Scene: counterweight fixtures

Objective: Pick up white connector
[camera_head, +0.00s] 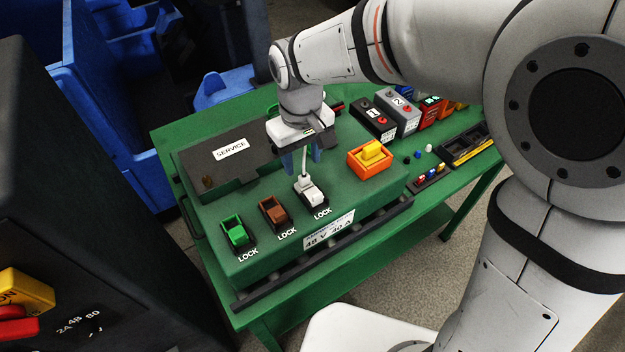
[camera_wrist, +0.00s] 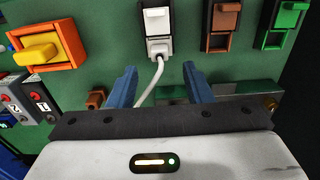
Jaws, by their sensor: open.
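The white connector (camera_head: 312,193) sits in its LOCK slot on the green fixture box, with a white cable running from it toward the back. In the wrist view the connector (camera_wrist: 160,45) is upside down in the picture, beyond the fingers and about midway between their lines. My gripper (camera_head: 301,160) is above the box, just behind the connector, over the cable. Its two blue fingers (camera_wrist: 156,84) are apart with only the white cable showing between them. They do not appear to touch the connector. The cable's far end is hidden by my gripper.
An orange frame with a yellow block (camera_head: 372,152) is at right. A dark SERVICE panel (camera_head: 228,155) lies behind. Numbered boxes (camera_head: 397,110) stand at the back right.

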